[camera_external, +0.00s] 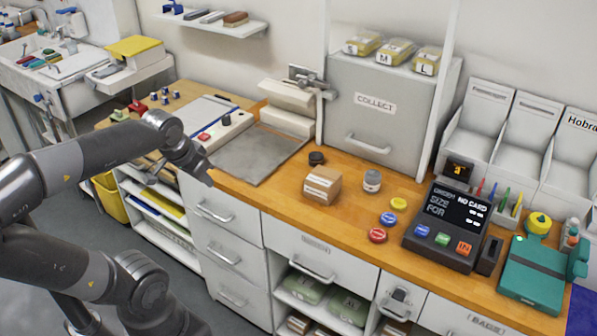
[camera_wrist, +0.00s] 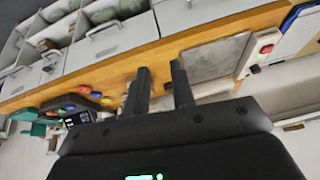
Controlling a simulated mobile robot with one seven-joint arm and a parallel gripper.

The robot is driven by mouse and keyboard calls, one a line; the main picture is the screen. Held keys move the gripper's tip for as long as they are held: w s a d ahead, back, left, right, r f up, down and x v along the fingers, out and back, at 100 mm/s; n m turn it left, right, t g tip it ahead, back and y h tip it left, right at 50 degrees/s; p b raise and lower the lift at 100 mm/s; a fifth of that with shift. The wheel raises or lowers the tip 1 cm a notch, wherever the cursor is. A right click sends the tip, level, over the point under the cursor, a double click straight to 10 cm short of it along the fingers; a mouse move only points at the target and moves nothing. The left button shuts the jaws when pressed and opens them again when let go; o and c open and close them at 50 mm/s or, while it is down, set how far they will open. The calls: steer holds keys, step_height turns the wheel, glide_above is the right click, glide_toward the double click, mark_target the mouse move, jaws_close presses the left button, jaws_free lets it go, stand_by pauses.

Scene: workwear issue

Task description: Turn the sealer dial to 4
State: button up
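A long white unit (camera_external: 218,130), which looks like the sealer, lies along the left of a grey metal plate on the counter. It carries a red switch (camera_external: 204,137) and a small dark knob (camera_external: 226,119), likely the dial; its numbers are too small to read. In the wrist view the white unit (camera_wrist: 262,42) is at the upper right with its red switch (camera_wrist: 267,48). My gripper (camera_external: 208,180) is in front of the counter edge, near the plate and apart from the unit. In the wrist view my gripper's two fingers (camera_wrist: 161,78) stand apart with nothing between them.
The grey plate (camera_external: 260,153) lies beside the unit. A cardboard box (camera_external: 322,185), a grey jar (camera_external: 372,181), coloured discs and a black terminal (camera_external: 445,228) stand to the right. Drawers (camera_external: 215,215) are below; a press-like machine (camera_external: 287,105) stands behind the plate.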

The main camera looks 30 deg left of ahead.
steer(key=o, duration=0.6)
steer(key=w+a+m+g+y, duration=0.3)
steer(key=w+a, duration=0.5)
steer(key=w, duration=0.5)
steer(key=shift+a+r+m, duration=0.15)
steer(key=shift+r+m, duration=0.15)
steer(key=shift+r, duration=0.1)
steer(key=m+g+y, duration=0.5)
steer(key=m+y, duration=0.2)
steer(key=y, duration=0.2)
glide_toward(226, 116)
steer(key=s+d+r, duration=0.2)
steer(key=s+d, duration=0.1)
steer(key=s, duration=0.7)
steer(key=w+f+m+y, duration=0.1)
steer(key=w+f, duration=0.1)
steer(key=w, duration=0.1)
steer(key=w+f+m+y, duration=0.2)
steer(key=w+f, duration=0.1)
steer(key=w+a+f+m+y, duration=0.1)
steer(key=w+f+y, duration=0.1)
steer(key=w, duration=0.1)
steer(key=shift+w+a+f+m, duration=0.1)
steer(key=shift+w+f+m, duration=0.05)
steer(key=shift+w+m, duration=0.2)
steer(key=a, duration=0.3)
steer(key=s+a, duration=0.1)
steer(key=a, duration=0.6)
steer(key=shift+s+a, duration=0.25)
steer(key=shift+s, duration=0.15)
